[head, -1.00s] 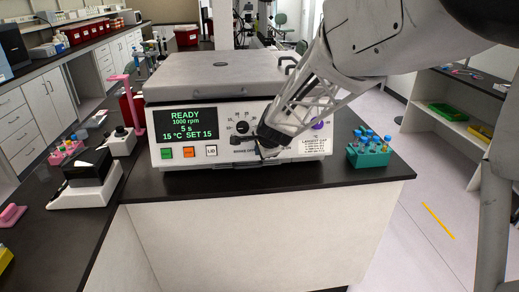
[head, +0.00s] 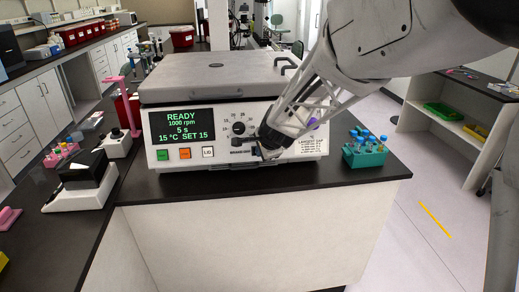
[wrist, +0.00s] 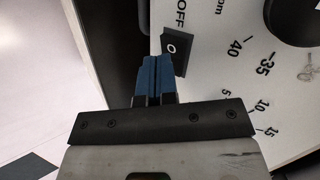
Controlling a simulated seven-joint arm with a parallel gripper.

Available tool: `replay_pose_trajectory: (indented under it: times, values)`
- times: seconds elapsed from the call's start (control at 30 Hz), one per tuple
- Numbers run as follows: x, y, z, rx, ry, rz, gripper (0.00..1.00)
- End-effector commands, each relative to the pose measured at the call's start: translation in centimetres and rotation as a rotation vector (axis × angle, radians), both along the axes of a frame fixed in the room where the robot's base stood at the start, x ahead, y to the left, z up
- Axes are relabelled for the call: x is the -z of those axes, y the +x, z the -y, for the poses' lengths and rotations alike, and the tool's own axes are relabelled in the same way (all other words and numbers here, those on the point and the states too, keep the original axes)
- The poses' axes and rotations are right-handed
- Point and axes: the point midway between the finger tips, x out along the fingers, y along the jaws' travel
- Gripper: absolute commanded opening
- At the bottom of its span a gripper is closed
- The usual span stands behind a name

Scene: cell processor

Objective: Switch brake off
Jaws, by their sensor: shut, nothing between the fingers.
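The cell processor (head: 215,80) stands on the black counter with its lid shut. Its screen (head: 182,125) reads READY, 1000 rpm, 5 s, 15 °C, SET 15. My gripper (head: 262,152) is at the lower middle of its front panel and hides part of it. In the wrist view, the blue fingertips (wrist: 153,73) are shut together with nothing between them. They are right beside a black rocker switch (wrist: 173,47) marked O, next to the printed word OFF. I cannot tell whether they touch it. The switch is largely hidden in the head view.
A black dial (wrist: 292,18) is right of the switch in the wrist view. Green (head: 162,155), orange (head: 185,154) and white LID (head: 208,152) buttons are on the panel's left. A teal tube rack (head: 365,158) stands right of the machine.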

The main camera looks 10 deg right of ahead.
Motion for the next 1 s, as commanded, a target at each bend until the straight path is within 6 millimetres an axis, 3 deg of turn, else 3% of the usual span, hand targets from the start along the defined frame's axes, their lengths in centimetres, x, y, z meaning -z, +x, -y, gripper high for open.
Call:
replay_pose_trajectory:
  times: [0.37,0.7,1.0]
  values:
    - [-1.1,-3.1,0.9,0.0,0.0,0.001,0.0]
    - [-5.7,-6.5,2.0,0.001,0.0,0.003,0.0]
    - [-8.4,-8.6,2.6,0.001,0.0,0.001,0.0]
